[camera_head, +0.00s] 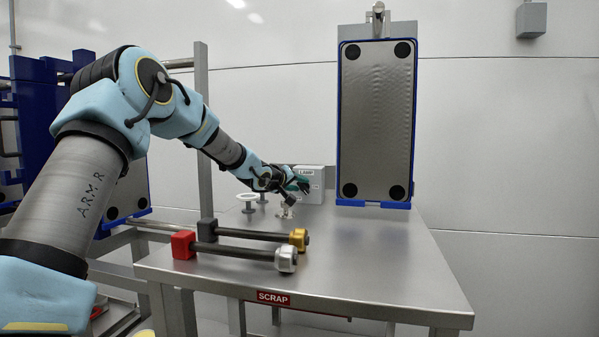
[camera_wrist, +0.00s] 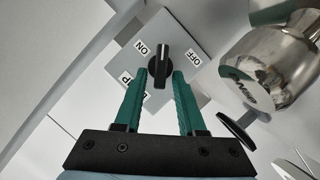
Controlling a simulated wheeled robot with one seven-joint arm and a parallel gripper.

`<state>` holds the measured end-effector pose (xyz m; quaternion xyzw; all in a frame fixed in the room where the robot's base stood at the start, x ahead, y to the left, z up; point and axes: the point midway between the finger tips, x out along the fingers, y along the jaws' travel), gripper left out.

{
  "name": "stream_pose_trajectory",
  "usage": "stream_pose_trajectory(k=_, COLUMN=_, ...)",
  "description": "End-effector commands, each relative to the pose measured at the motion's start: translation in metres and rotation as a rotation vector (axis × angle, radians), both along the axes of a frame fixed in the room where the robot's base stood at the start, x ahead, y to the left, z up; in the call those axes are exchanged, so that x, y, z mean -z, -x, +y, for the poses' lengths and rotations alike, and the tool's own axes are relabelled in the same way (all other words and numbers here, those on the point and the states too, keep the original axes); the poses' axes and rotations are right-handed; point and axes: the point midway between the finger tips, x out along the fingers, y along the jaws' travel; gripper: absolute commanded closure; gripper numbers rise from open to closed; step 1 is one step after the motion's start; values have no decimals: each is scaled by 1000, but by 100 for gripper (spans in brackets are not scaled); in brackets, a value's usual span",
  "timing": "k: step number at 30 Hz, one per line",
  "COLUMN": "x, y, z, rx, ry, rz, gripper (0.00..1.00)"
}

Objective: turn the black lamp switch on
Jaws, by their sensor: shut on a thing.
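The grey lamp box (camera_head: 316,190) stands at the back of the steel table, against the wall. In the wrist view its face (camera_wrist: 192,25) carries ON, OFF and partly hidden LAMP labels. The black lamp switch (camera_wrist: 162,66) is a bar knob on that face, its long axis near upright in the picture, between ON and OFF. My gripper (camera_wrist: 167,76) has its two green fingers on either side of the knob, closed on it. In the head view my gripper (camera_head: 301,186) is in front of the box and hides the switch.
A shiny metal vessel (camera_wrist: 275,65) with a black disc (camera_wrist: 236,130) is close right in the wrist view. Two bars with red (camera_head: 183,244) and black ends lie on the table (camera_head: 380,270). A framed plate (camera_head: 377,120) stands behind. The table's right side is clear.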

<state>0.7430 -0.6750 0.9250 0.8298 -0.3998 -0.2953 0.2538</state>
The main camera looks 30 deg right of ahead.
Motion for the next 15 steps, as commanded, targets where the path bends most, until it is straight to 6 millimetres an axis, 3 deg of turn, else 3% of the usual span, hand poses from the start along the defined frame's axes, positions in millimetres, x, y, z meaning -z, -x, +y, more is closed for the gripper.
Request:
stream_pose_trajectory(k=1, x=-6, y=-2, z=2, rx=-3, ry=29, rz=34, gripper=100)
stream_pose_trajectory(k=15, x=3, y=-3, z=3, rx=0, ry=220, rz=208, gripper=100)
